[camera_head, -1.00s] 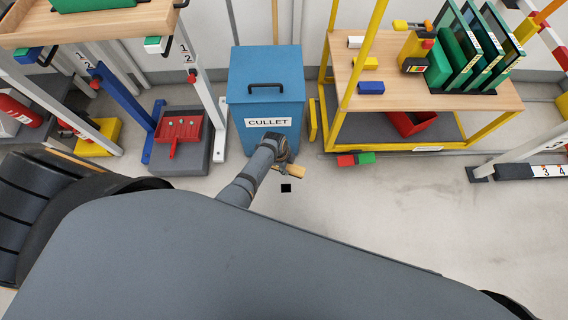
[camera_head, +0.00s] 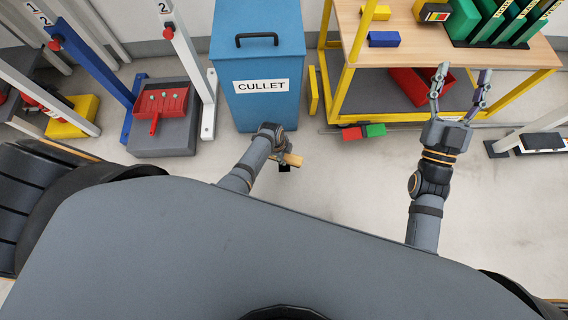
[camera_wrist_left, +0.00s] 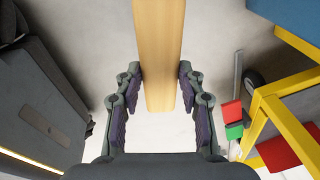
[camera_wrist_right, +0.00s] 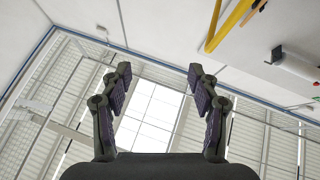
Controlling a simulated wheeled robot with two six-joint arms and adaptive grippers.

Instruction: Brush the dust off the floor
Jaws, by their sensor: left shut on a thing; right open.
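My left gripper (camera_head: 281,150) is in front of the blue bin and shut on a light wooden handle (camera_head: 292,160), likely the brush. In the left wrist view the handle (camera_wrist_left: 158,50) runs between the two finger pads; its bristles are not clearly seen. A small black patch (camera_head: 285,168) shows just below it; I cannot tell whether it is bristles or a mark on the floor. My right gripper (camera_head: 458,97) is raised, open and empty, before the yellow-framed bench. In the right wrist view its fingers (camera_wrist_right: 158,85) point at windows. No dust is clearly visible on the floor.
The blue CULLET bin (camera_head: 257,110) stands ahead. A red dustpan (camera_head: 162,102) with small bits lies on a grey block (camera_head: 175,142) at left. The yellow-framed bench (camera_head: 345,80) is at right, with red and green blocks (camera_head: 363,131) before it. Floor between my arms is clear.

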